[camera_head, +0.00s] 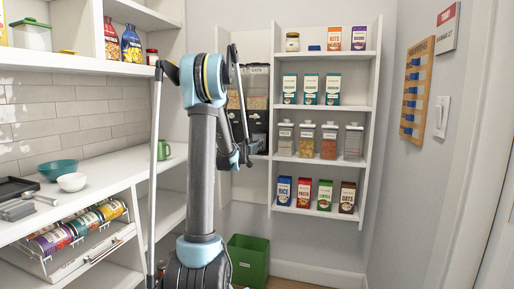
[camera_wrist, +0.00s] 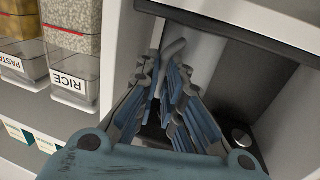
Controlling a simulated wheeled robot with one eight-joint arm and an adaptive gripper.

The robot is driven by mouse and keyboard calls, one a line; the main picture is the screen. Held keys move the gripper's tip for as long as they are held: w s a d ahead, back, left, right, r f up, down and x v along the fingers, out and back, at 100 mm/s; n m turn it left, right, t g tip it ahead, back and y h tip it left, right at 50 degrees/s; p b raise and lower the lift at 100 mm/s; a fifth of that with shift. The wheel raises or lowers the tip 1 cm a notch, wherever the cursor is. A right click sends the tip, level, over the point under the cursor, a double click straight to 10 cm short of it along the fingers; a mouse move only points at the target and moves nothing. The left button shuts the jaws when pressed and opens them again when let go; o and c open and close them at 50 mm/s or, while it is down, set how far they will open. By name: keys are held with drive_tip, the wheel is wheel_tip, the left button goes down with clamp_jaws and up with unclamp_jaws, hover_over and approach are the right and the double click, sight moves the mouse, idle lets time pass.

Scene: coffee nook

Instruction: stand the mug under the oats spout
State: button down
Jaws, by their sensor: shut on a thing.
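The dispenser labelled oats (camera_head: 259,69) stands in the wall niche left of the shelves, partly behind my arm. Its spout cannot be made out. My gripper (camera_wrist: 166,82) is shut on a pale grey curved piece (camera_wrist: 174,47), which shows just past the fingertips. I cannot tell whether this piece is part of a mug; most of it is hidden by the fingers. In the head view my gripper (camera_head: 251,148) is small, at the niche below the dispenser. A green mug (camera_head: 164,150) stands on the counter at the left, behind my arm.
Shelves at right hold boxes and jars. In the wrist view, upside-down rice (camera_wrist: 72,82) and pasta (camera_wrist: 20,65) containers are at left, and a dark surface with a silver knob (camera_wrist: 241,138) is close at right. A teal bowl (camera_head: 57,170) and white bowl (camera_head: 72,182) stand on the counter. A green bin (camera_head: 250,258) is below.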

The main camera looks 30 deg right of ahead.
drive_tip(key=c, duration=1.7)
unclamp_jaws()
drive_tip(key=shift+a, duration=0.1)
